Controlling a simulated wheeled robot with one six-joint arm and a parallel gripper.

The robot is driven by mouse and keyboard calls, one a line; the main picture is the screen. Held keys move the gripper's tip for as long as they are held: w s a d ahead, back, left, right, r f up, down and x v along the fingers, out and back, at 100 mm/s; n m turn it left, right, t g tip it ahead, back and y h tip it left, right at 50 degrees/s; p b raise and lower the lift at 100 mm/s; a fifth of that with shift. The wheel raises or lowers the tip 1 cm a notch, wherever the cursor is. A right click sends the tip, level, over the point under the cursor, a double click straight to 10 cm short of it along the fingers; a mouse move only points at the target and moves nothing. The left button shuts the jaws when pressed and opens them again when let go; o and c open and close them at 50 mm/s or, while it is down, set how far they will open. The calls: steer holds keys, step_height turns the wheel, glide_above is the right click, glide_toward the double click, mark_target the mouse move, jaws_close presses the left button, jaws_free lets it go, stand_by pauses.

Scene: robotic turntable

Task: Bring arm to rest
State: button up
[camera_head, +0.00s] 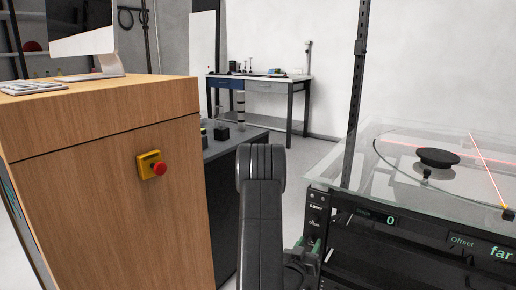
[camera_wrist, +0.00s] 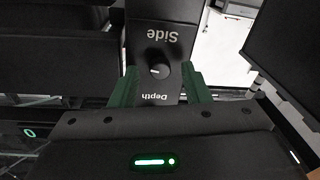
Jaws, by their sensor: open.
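My dark arm stands upright in the middle of the head view. My gripper shows in the wrist view (camera_wrist: 161,80) as two green fingers spread apart, with nothing held between them. Beyond and between the fingers is a black panel (camera_wrist: 165,12) with upside-down "Side" and "Depth" labels and a round opening or knob with a light spot. I cannot tell whether the fingers touch it. In the head view a small green part shows low beside my arm, near the turntable unit's front, but the fingertips are not clear there.
The turntable unit (camera_head: 350,235) stands at right, with a glass top, a black disc (camera_head: 438,157), red laser lines and displays reading "0" and "far". A wooden cabinet (camera_head: 105,210) with a red emergency button (camera_head: 159,169) is close at left. A workbench (camera_head: 262,88) stands far back.

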steer(key=shift+r+n+p, duration=0.15)
steer(key=shift+n+p, duration=1)
steer(key=shift+p, duration=0.7)
steer(key=shift+r+n+p, duration=0.1)
steer(key=shift+n+p, duration=1.05)
steer(key=shift+p, duration=0.7)
steer(key=shift+f+n+p, duration=0.1)
steer(key=shift+n+p, duration=0.4)
steer(key=shift+p, duration=0.1)
steer(key=shift+f, duration=0.1)
steer(key=shift+a+y, duration=0.1)
steer(key=shift+y, duration=0.2)
